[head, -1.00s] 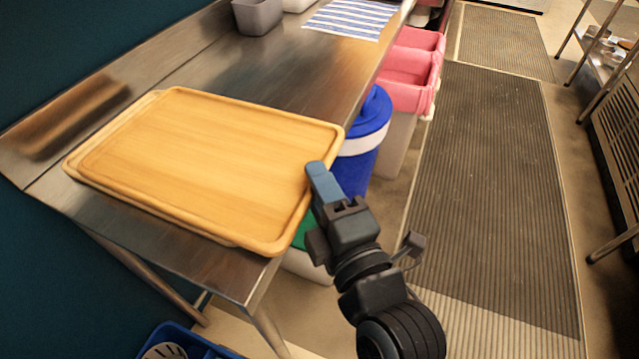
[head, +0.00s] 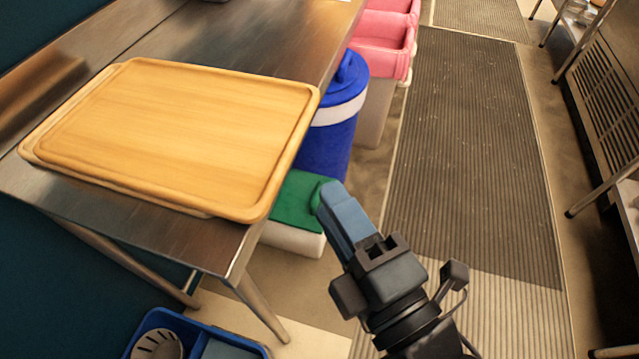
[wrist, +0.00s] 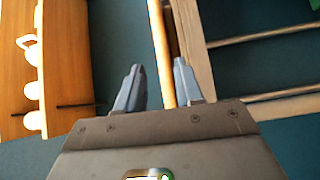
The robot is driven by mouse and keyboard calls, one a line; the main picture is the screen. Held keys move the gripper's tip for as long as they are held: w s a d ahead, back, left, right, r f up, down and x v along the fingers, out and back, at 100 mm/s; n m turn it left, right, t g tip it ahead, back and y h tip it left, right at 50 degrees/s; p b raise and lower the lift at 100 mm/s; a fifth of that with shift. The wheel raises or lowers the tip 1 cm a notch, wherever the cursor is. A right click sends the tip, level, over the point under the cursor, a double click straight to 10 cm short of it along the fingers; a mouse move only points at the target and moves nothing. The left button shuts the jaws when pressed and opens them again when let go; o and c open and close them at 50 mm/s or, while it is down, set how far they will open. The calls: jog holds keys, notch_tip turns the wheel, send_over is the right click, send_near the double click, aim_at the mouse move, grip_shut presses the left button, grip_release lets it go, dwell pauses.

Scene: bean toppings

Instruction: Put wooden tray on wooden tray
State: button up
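Two wooden trays lie stacked flat on a steel table. The upper wooden tray (head: 180,130) covers most of the lower wooden tray (head: 28,152), whose edge shows at the left and along the front. The upper tray is slightly offset from it. My gripper (head: 335,203) is to the right of the trays, past the table's edge, apart from them. In the wrist view my gripper (wrist: 158,85) has its two fingers spread, with nothing held. A light wooden strip shows beyond the gap between the fingers; I cannot tell which tray it belongs to.
The steel table (head: 235,45) has bare room behind the trays. Beside it stand a blue bin (head: 325,145), a green-lidded box (head: 292,205) and pink bins (head: 385,50). A blue crate (head: 185,318) is on the floor. A ribbed mat (head: 460,150) covers the aisle.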

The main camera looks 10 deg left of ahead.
jog(key=shift+s+d, duration=0.5)
jog(key=shift+s, duration=0.05)
jog(key=s+d+f+m+t+h, duration=0.1)
jog(key=s+d+f+m+h, duration=0.15)
jog(key=s+d+m, duration=0.35)
jog(key=s+d+f+m+h, duration=0.2)
jog(key=d+m+h, duration=0.1)
jog(key=d+m, duration=0.3)
jog(key=s+d+f+m+t+h, duration=0.1)
jog(key=s+d+f+m+h, duration=0.2)
jog(key=d, duration=0.5)
jog(key=s+d+r+m+g+h, duration=0.1)
jog(key=s+d+r+m+h, duration=0.1)
jog(key=s+m, duration=0.8)
jog(key=shift+s+d+r+h, duration=0.15)
jog(key=shift+s+d+h, duration=0.1)
jog(key=shift+d+h, duration=0.5)
notch_tip(320, 180, up, 3)
jog(key=p, duration=0.3)
jog(key=shift+r, duration=0.2)
